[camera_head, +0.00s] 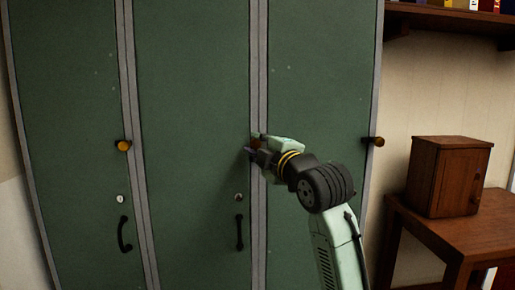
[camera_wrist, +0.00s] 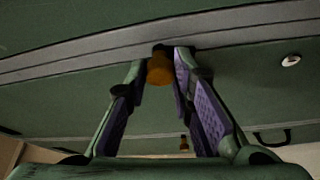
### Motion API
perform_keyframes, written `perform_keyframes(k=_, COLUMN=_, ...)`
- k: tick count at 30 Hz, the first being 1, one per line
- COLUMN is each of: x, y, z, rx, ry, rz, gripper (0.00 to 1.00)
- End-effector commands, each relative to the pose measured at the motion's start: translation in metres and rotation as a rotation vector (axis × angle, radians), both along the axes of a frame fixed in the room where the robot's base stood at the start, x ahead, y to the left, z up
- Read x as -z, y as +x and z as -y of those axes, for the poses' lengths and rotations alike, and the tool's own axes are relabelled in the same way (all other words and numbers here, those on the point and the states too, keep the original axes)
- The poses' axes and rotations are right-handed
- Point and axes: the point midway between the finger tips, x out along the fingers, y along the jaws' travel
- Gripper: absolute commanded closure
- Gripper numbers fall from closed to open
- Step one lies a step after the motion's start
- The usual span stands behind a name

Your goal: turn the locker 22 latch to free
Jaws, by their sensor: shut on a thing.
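Three tall green locker doors stand side by side; no door number is readable. My gripper (camera_head: 255,147) reaches the latch at the right edge of the middle door (camera_head: 195,90) and is shut on it. The fingers largely hide this latch in the head view. In the wrist view its orange-brown knob (camera_wrist: 160,69) sits between the fingertips of my gripper (camera_wrist: 164,60), beside the grey door strip. The left door's latch (camera_head: 123,145) is an orange knob on its right edge. The right door's latch (camera_head: 375,141) is a dark brown knob.
Below the latches are a round lock (camera_head: 238,197) and a black pull handle (camera_head: 239,232) on the middle door, and another handle (camera_head: 124,235) on the left door. A wooden box (camera_head: 438,178) stands on a wooden table (camera_head: 450,228) at the right. A shelf (camera_head: 445,18) hangs above.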

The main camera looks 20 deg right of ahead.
Motion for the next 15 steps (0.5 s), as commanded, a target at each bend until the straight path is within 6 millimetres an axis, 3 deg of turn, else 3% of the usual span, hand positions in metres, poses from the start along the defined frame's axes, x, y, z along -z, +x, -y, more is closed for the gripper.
perform_keyframes(k=15, x=-0.001, y=0.0001, z=-0.0009, rx=-0.001, ry=-0.21, rz=-0.061, gripper=1.0)
